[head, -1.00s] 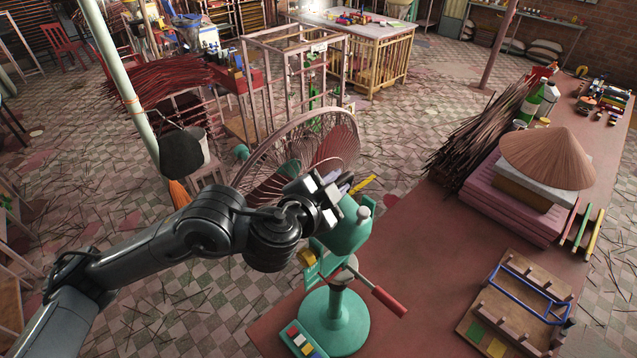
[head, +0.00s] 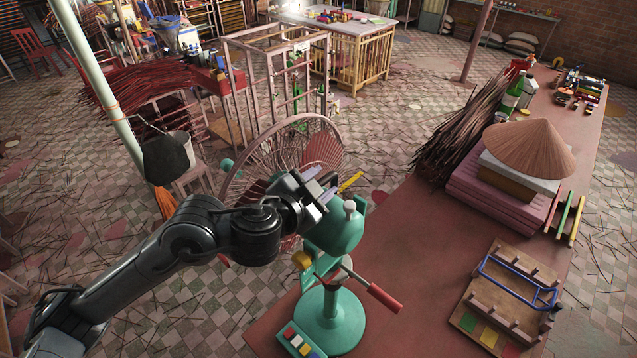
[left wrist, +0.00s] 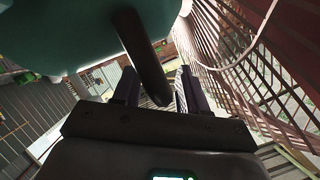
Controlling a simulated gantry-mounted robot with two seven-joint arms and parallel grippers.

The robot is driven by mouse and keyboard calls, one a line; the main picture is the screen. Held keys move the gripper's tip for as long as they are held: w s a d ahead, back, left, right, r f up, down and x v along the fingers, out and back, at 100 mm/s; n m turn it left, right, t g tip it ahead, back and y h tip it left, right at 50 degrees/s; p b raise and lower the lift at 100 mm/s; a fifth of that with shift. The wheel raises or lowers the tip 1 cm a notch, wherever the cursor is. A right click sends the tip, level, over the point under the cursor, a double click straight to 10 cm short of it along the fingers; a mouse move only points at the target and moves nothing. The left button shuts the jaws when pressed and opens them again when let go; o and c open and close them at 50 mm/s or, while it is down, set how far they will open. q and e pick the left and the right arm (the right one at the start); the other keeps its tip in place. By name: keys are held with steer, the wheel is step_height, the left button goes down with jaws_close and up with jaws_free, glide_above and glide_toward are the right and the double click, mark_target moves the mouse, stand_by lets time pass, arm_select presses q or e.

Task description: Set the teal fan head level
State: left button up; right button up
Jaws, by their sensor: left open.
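The teal fan head (head: 335,230) sits on a stand with a round teal base (head: 328,325). Its wire cage (head: 268,165) is on the far left side. The head looks tilted, but I cannot tell how far. My left gripper (head: 324,192) is open at the top of the head, between its rounded back and the cage. In the left wrist view, the teal housing (left wrist: 85,30) fills the upper left. A dark curved bar (left wrist: 146,58) comes down from it between the open fingers (left wrist: 160,92). Whether they touch it is unclear. My right gripper is out of view.
A red-gripped lever (head: 384,297) sticks out right of the stand, with a yellow knob (head: 302,259) on its left. A color-buttoned panel (head: 298,341) is at the base. A wooden rack (head: 505,300) and conical hat (head: 528,148) are right. The table (head: 420,270) between is clear.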

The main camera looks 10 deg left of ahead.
arm_select(q)
steer(key=p+v, duration=0.4)
steer(key=v, duration=0.6)
steer(key=shift+s+p, duration=0.35)
steer(key=shift+p, duration=0.05)
steer(key=shift+a, duration=0.1)
